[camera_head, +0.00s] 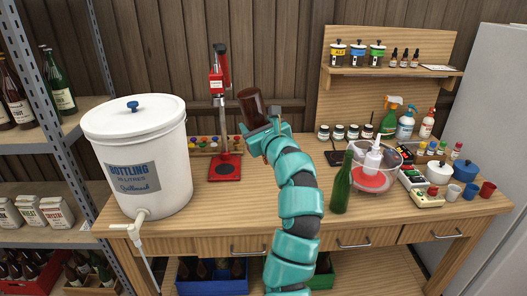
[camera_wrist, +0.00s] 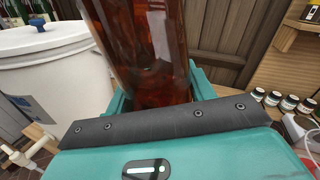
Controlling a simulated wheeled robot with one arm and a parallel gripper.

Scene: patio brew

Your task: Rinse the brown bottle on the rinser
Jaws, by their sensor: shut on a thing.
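The brown bottle (camera_head: 251,104) is in my gripper (camera_head: 264,135), held up above the bench near the red capper and tilted to the left. In the wrist view the brown bottle (camera_wrist: 150,50) fills the upper middle, with my gripper (camera_wrist: 155,105) shut around it. The bottle's far end is cut off in the wrist view. The rinser (camera_head: 372,172) looks to be the clear round bowl with a red base and a white nozzle piece, on the right of the bench. My gripper is well to the left of it and higher.
A green bottle (camera_head: 341,184) stands upright just left of the rinser. A white bottling bucket (camera_head: 140,150) stands at the left, with the red capper (camera_head: 224,165) right of it. Spray bottles (camera_head: 405,122) and small pots (camera_head: 438,172) crowd the right. The bench front between bucket and green bottle is mostly clear.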

